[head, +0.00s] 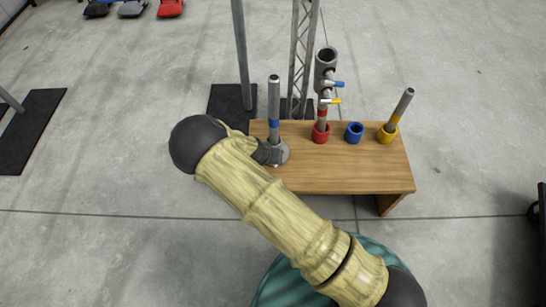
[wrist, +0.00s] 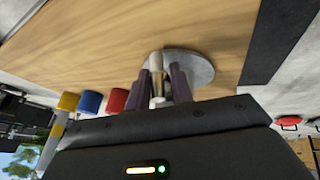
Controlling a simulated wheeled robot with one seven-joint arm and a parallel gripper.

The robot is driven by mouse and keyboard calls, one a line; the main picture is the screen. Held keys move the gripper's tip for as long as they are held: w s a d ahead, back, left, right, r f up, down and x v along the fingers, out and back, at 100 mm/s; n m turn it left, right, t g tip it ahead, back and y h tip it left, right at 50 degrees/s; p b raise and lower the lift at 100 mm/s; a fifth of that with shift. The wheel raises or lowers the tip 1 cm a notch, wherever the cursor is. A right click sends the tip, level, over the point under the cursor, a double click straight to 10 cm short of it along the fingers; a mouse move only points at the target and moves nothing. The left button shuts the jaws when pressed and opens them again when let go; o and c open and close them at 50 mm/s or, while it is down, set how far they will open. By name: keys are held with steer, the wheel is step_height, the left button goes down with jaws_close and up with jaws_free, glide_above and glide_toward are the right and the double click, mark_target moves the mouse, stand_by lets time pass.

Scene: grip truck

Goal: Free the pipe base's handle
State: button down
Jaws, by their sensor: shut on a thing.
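The pipe base (head: 281,155) is a grey round plate at the left end of the wooden table, with an upright grey pipe (head: 274,108) that has a blue band. The plate also shows in the wrist view (wrist: 199,68). My gripper (head: 264,152) is low beside the base's left side, partly hidden by my arm in the head view. In the wrist view its dark fingers (wrist: 163,84) are shut on the base's handle (wrist: 157,88), a small metal and brass-coloured piece. The handle's exact shape is mostly hidden between the fingers.
On the wooden table (head: 340,178) stand a red cup (head: 320,133) holding a pipe with clamps, an empty blue cup (head: 354,132) and a yellow cup (head: 387,134) holding a leaning pipe. A metal truss (head: 302,60) and post (head: 242,55) stand behind. The table's front is clear.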

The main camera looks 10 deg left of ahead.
steer(key=h, duration=0.1)
steer(key=t+h, duration=0.1)
steer(key=shift+a+f+n+h+b, duration=0.25)
steer(key=shift+a+n+h+b, duration=0.05)
steer(key=shift+a+n+b, duration=0.1)
steer(key=shift+f+n+t+h+b, duration=0.15)
steer(key=shift+t+h+b, duration=0.05)
steer(key=shift+h+b, duration=0.35)
steer(key=shift+f+n+t+h+b, duration=0.1)
steer(key=shift+n+t+h+b, duration=0.1)
steer(key=shift+h+b, duration=0.35)
steer(key=t+h+b, duration=0.1)
steer(key=h+b, duration=0.1)
steer(key=h, duration=0.1)
steer(key=shift+f+n+b, duration=0.15)
steer(key=shift+n+b, duration=0.2)
steer(key=shift+b, duration=0.05)
steer(key=shift+t+h+b, duration=0.5)
steer(key=shift+h+b, duration=0.25)
steer(key=shift+h, duration=0.05)
steer(key=c, duration=1.3)
jaws_free()
steer(key=shift+d, duration=0.1)
